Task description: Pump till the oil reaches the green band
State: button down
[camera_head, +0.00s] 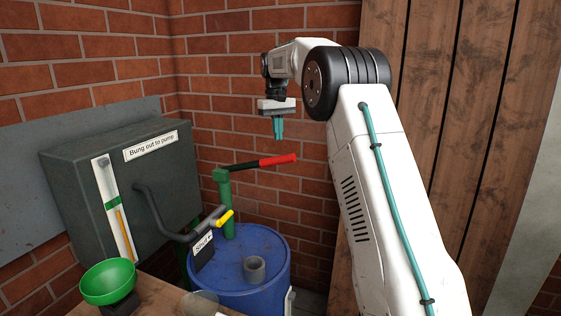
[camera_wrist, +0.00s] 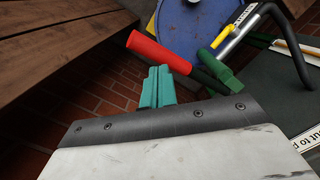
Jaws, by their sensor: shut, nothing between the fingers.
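The pump is a green post (camera_head: 225,203) on a blue drum (camera_head: 250,242); its black lever with red grip (camera_head: 278,160) points right, tilted slightly up. The dark tank (camera_head: 160,172) carries a white gauge strip with a green band (camera_head: 113,202) and a yellow-orange oil column (camera_head: 124,236), whose top lies just below the band. My gripper (camera_head: 279,128) is shut and empty, fingers pointing down, above the red grip and apart from it. In the wrist view the teal fingers (camera_wrist: 157,88) appear next to the red grip (camera_wrist: 158,52); contact does not show there.
A grey pipe with a yellow lever (camera_head: 224,217) runs from the tank; a "Shut" tag (camera_head: 203,251) hangs there. A grey round piece (camera_head: 255,268) is on the drum top. A label (camera_head: 151,146) reads "Bung out to pump". A green bowl (camera_head: 108,281) stands front left. Brick walls are close behind.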

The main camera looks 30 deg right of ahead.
aim_at(279, 161)
jog(key=shift+w+d+r, duration=0.25)
jog(key=shift+w+r, duration=0.15)
jog(key=shift+w, duration=0.05)
jog(key=shift+s+f, duration=0.2)
jog(key=shift+f, duration=1.5)
jog(key=shift+s+f, duration=0.15)
jog(key=shift+f, duration=1.65)
jog(key=shift+f, duration=2.2)
